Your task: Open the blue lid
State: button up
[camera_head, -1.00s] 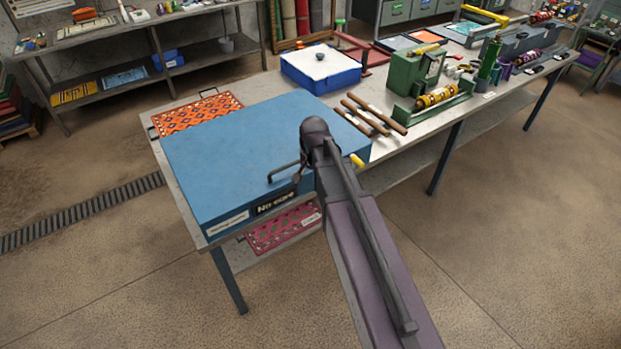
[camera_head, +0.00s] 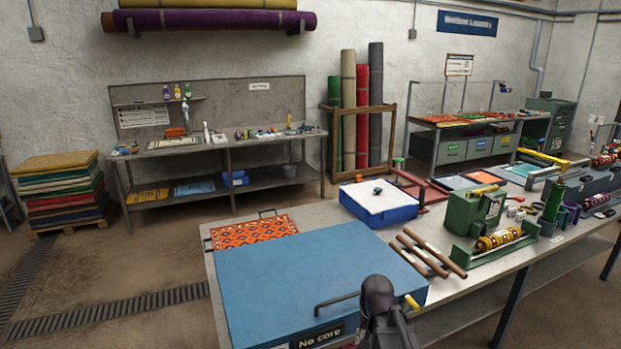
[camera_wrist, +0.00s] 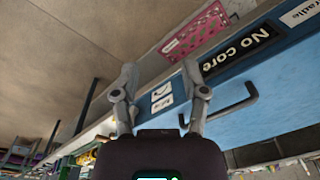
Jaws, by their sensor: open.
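The large blue lid (camera_head: 300,280) lies flat and closed on the near end of the workbench in the head view. A dark bar handle (camera_head: 337,299) sticks out at its front edge, above a black "No core" label (camera_head: 320,337). In the wrist view the blue lid (camera_wrist: 285,105) fills the right side, with the handle (camera_wrist: 238,108) just right of the fingers. My gripper (camera_wrist: 161,80) is open and empty, with its two fingers apart and the handle outside them. In the head view my arm's end is right of the handle; its fingers are hidden there.
An orange patterned mat (camera_head: 250,232) lies behind the lid. Brown rods (camera_head: 428,255) lie close to its right. A blue box with a white top (camera_head: 378,203) and a green machine (camera_head: 475,215) stand farther along the workbench (camera_head: 335,213). Floor shows left of the bench.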

jog(key=s+d+f+n+b, duration=0.1)
jog(key=s+f+n+b, duration=0.1)
jog(key=s, duration=0.5)
jog(key=shift+d+f+n+g, duration=0.15)
jog(key=shift+f+n+g, duration=0.15)
jog(key=shift+f+n, duration=0.4)
jog(key=shift+r, duration=0.15)
